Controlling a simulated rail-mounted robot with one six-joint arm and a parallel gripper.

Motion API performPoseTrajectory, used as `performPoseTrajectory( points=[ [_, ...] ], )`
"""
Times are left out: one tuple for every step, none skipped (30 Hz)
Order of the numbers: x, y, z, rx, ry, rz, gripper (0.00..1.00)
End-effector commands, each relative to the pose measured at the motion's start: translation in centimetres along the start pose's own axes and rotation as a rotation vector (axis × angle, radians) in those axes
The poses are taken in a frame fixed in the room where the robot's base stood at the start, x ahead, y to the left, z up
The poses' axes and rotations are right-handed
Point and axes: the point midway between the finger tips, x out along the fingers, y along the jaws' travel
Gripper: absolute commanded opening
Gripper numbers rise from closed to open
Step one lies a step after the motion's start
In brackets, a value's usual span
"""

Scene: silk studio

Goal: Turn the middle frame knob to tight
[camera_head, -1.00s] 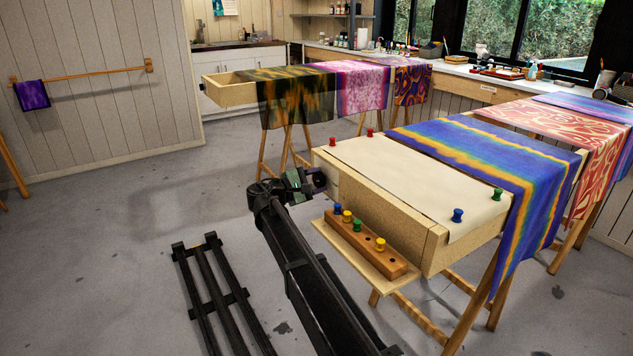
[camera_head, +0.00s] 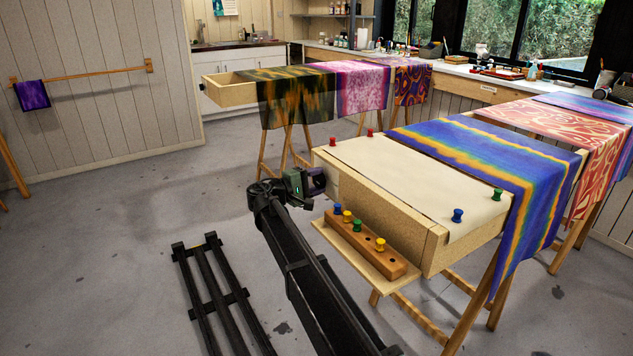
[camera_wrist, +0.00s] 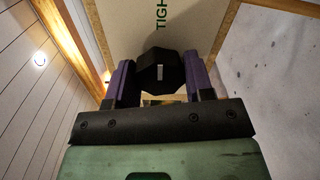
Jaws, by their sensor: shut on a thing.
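The knob (camera_wrist: 161,72) is black and faceted, with a short white mark on its face that runs up and down in the wrist view. It sits on a pale wooden frame side, below a green lettered label (camera_wrist: 161,14) of which "TIGH" shows. My gripper (camera_head: 318,180) is at the left end of the wooden frame (camera_head: 400,222) in the head view. In the wrist view its two purple fingers (camera_wrist: 160,82) lie on either side of the knob, shut on it. In the head view the gripper hides the knob.
A ledge on the frame's near side holds a wooden block (camera_head: 368,243) with several coloured pins. Pale cloth (camera_head: 420,180) is pinned across the frame. A blue and orange silk (camera_head: 500,175) hangs over its right end. Open floor lies to the left.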

Motion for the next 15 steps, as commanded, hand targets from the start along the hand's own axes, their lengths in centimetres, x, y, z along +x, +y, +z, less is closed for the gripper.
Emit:
performPoseTrajectory(
  points=[
    [-0.04, -0.02, 0.01, 0.0, 0.0, -0.001, 0.24],
    [-0.04, -0.02, 0.01, 0.0, 0.0, -0.001, 0.24],
    [-0.04, -0.02, 0.01, -0.001, 0.0, -0.001, 0.24],
    [-0.04, -0.02, 0.01, -0.001, 0.0, -0.001, 0.24],
    [-0.04, -0.02, 0.01, -0.001, 0.0, -0.001, 0.24],
    [-0.04, -0.02, 0.01, -0.001, 0.0, -0.001, 0.51],
    [-0.05, -0.02, 0.01, -0.001, 0.0, 0.0, 0.56],
    [-0.04, -0.02, 0.01, -0.001, 0.0, 0.0, 0.6],
    [-0.04, -0.02, 0.01, -0.001, 0.0, 0.0, 0.66],
    [-0.04, -0.02, 0.01, -0.001, 0.0, 0.0, 0.71],
    [-0.03, -0.02, 0.01, -0.001, 0.0, 0.0, 0.74],
    [-0.03, -0.02, 0.01, -0.001, 0.0, 0.0, 0.74],
    [-0.03, -0.01, 0.01, -0.002, 0.0, 0.0, 0.74],
    [-0.02, -0.01, 0.01, -0.002, 0.0, 0.0, 0.74],
    [-0.02, -0.01, 0.01, -0.002, 0.0, 0.0, 0.74]
  ],
)
